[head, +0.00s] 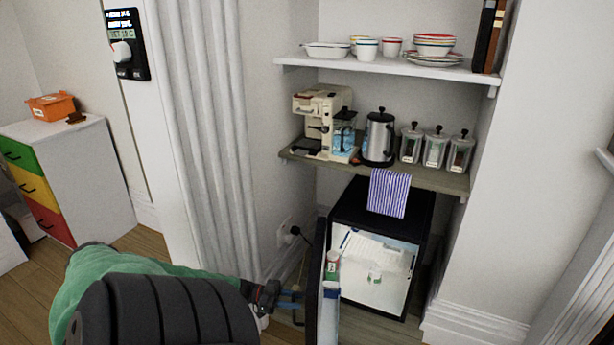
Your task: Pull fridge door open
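A small black fridge (350,207) stands on the floor in the alcove under the shelves. Its door (319,265) is swung wide open toward me and shows nearly edge-on, with items on its inner side. The lit white interior (378,255) is visible, with a small green and white item inside. My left gripper (291,299) is low at the outer face of the door, on its left side, close to a thin dark handle. Its fingers are small and dark, so I cannot tell if they grip the handle. My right gripper is out of view.
A striped cloth (388,192) hangs over the fridge top from the wooden shelf (430,178), which holds a coffee machine (321,120), kettle (379,138) and jars. Dishes stand on the upper shelf (390,69). A plug and cable (295,232) are left of the door. A drawer unit (85,170) stands far left.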

